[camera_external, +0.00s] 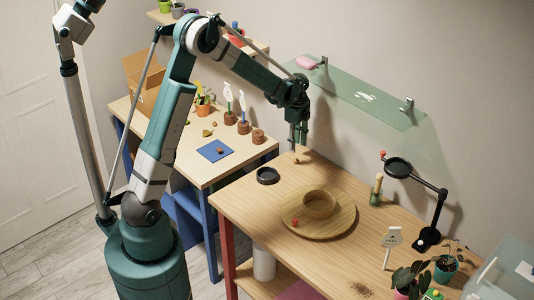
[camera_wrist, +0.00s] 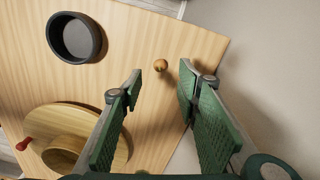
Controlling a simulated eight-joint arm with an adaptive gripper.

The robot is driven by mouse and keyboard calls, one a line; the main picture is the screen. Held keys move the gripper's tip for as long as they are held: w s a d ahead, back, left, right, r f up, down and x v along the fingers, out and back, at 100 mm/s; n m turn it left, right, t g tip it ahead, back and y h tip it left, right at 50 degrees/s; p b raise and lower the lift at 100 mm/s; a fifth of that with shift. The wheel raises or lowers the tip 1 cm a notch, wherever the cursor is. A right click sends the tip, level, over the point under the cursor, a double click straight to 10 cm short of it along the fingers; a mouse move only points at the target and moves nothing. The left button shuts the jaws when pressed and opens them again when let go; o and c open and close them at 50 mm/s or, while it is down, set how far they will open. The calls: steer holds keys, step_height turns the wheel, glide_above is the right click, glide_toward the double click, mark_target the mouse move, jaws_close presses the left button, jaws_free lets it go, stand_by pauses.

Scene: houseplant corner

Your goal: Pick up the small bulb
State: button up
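A small round brown bulb (camera_wrist: 160,65) lies on the bare wooden table near its far corner. It shows in the wrist view just beyond the gap between my fingertips. My gripper (camera_wrist: 160,90) is open and empty, with its green-padded fingers spread on either side of the line to the bulb. In the external view my gripper (camera_external: 297,146) points down above the table's far corner, and a tiny brown spot (camera_external: 297,161) just below it appears to be the same bulb. Nothing touches the bulb in the wrist view.
A black round dish (camera_wrist: 74,38) sits nearby on the table. A round wooden board (camera_external: 345,222) bears a wooden bowl (camera_external: 319,204). A magnifier (camera_external: 398,168) stands at right, below a glass shelf (camera_external: 365,95). The other table holds a blue mat (camera_external: 208,149) with a small brown item.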

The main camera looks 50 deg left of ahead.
mark_target(296, 161)
steer(key=shift+d, duration=0.15)
steer(key=shift+f, duration=0.1)
steer(key=shift+f, duration=1.25)
steer(key=shift+d+f, duration=0.1)
steer(key=shift+f, duration=2.5)
steer(key=c, duration=0.8)
